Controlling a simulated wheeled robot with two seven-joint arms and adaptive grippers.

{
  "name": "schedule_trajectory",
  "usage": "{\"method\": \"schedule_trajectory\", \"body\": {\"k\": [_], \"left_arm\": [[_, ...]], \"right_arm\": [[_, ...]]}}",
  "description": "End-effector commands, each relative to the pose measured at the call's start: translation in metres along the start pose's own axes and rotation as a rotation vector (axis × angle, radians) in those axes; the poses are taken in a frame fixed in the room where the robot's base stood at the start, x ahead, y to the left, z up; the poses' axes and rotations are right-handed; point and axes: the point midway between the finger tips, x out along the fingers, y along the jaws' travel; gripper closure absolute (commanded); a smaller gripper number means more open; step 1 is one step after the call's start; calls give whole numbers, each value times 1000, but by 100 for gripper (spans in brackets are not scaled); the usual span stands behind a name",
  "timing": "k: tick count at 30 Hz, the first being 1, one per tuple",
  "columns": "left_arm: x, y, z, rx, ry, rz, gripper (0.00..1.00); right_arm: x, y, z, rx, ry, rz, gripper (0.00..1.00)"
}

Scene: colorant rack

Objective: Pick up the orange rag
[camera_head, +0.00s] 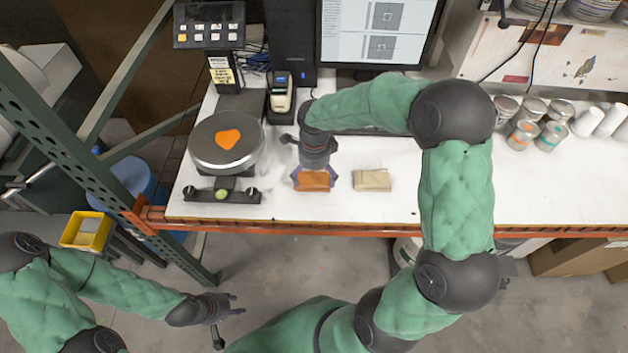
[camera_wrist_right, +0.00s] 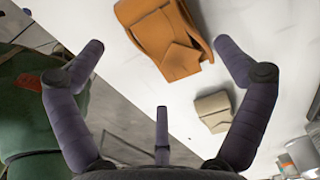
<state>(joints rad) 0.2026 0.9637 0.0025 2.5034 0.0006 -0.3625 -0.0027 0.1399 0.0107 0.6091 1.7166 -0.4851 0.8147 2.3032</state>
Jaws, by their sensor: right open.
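The orange rag (camera_head: 313,181) lies folded on the white table near its front edge. It also shows at the top of the right wrist view (camera_wrist_right: 160,35). My right gripper (camera_head: 314,177) is over the rag with its fingers spread to either side. In the right wrist view, the open fingers (camera_wrist_right: 158,46) hold nothing, and the rag lies beyond and between their tips. My left gripper (camera_head: 238,304) is away from the table, low over the floor, with its fingers apart and empty.
A beige folded rag (camera_head: 372,180) lies just right of the orange one. A round scale (camera_head: 226,142) with an orange patch stands to the left. A monitor (camera_head: 378,35) stands behind. Several cans (camera_head: 522,134) are at the right. An orange beam (camera_head: 370,229) edges the table.

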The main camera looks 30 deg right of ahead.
Motion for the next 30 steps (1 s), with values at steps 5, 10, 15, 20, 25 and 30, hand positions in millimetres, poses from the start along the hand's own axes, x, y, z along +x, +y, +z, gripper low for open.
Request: {"method": "schedule_trajectory", "body": {"k": [5,10,15,20,25,30], "left_arm": [[6,-2,0,0,0,0,60],[7,-2,0,0,0,0,60],[7,-2,0,0,0,0,60],[7,-2,0,0,0,0,60],[7,-2,0,0,0,0,60],[7,-2,0,0,0,0,60]], "right_arm": [[28,-2,0,-1,2,3,0],[41,-2,1,0,0,1,0],[40,-2,1,0,0,0,0],[40,-2,1,0,0,0,42],[40,-2,1,-1,1,1,43],[40,-2,1,-1,1,1,44]]}}
